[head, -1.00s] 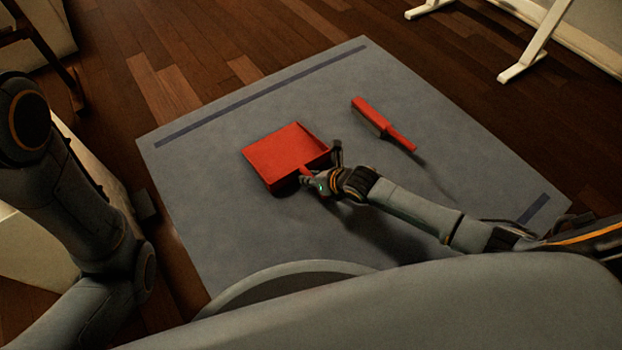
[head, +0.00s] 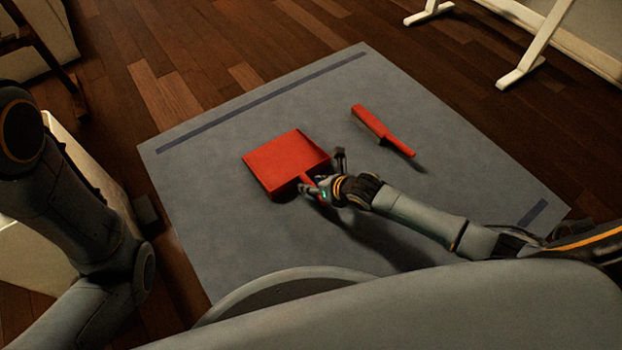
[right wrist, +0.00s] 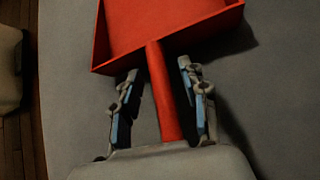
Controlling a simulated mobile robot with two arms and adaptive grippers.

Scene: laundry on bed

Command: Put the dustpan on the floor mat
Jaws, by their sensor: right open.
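The red dustpan (head: 287,162) lies on the grey floor mat (head: 240,235), left of the mat's middle in the head view. Its handle points toward my right gripper (head: 328,174). In the right wrist view the dustpan (right wrist: 165,22) is at the top, and its handle (right wrist: 163,90) runs down between the two fingers of my right gripper (right wrist: 160,98). The fingers are open, one on each side of the handle, with gaps showing. My left arm shows at the left of the head view, but its gripper is out of frame.
A red brush (head: 382,130) lies on the mat to the right of the dustpan. White stand legs (head: 522,68) are on the wooden floor (head: 200,60) at the upper right. A pale piece of furniture (head: 85,165) stands left of the mat.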

